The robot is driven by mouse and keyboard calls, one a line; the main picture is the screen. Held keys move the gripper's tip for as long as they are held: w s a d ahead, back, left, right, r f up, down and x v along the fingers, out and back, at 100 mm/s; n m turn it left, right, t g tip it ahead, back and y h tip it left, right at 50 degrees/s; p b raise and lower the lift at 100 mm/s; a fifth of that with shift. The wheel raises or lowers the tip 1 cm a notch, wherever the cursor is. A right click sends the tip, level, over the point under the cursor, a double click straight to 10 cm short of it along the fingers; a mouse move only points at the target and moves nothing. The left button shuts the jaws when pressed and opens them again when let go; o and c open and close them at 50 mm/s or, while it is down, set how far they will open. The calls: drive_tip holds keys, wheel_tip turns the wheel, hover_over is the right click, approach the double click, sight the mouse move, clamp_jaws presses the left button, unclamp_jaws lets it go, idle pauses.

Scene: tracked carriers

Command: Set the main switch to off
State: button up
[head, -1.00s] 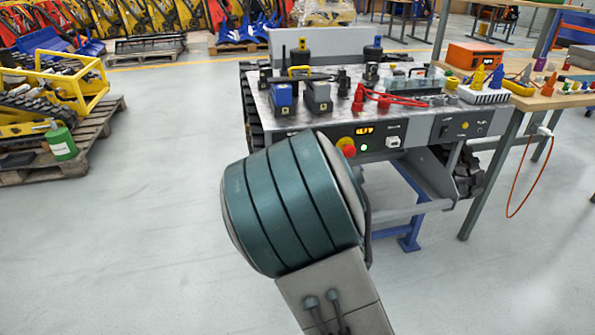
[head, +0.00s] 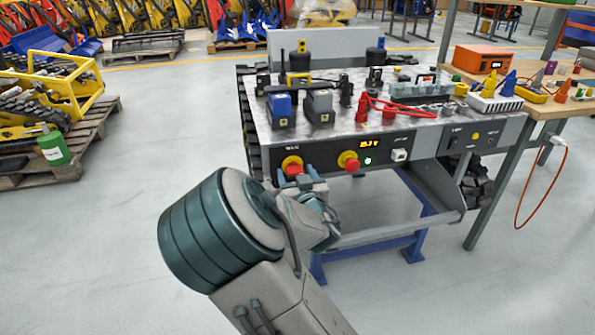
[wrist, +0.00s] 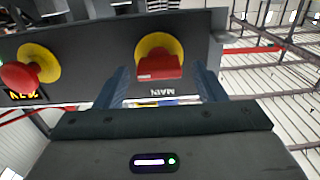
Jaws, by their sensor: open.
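The main switch (head: 291,163) is a red handle on a yellow disc, on the dark front panel of the carrier at the left end. In the wrist view the switch (wrist: 158,66) appears upside down above the word MAIN, its red handle lying roughly across the picture. My gripper (head: 298,180) is in front of it, just below it in the head view. In the wrist view my gripper (wrist: 162,75) is open, one finger on each side of the handle, holding nothing. I cannot tell whether the fingertips touch the panel.
A red mushroom button (head: 348,161) on yellow sits right of the switch, also in the wrist view (wrist: 22,76). A lit display (head: 371,143), a green light (head: 367,161) and a white socket (head: 398,155) follow. Red cables (head: 400,108) and blocks crowd the top plate (head: 345,130).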

drive_tip(key=c, duration=1)
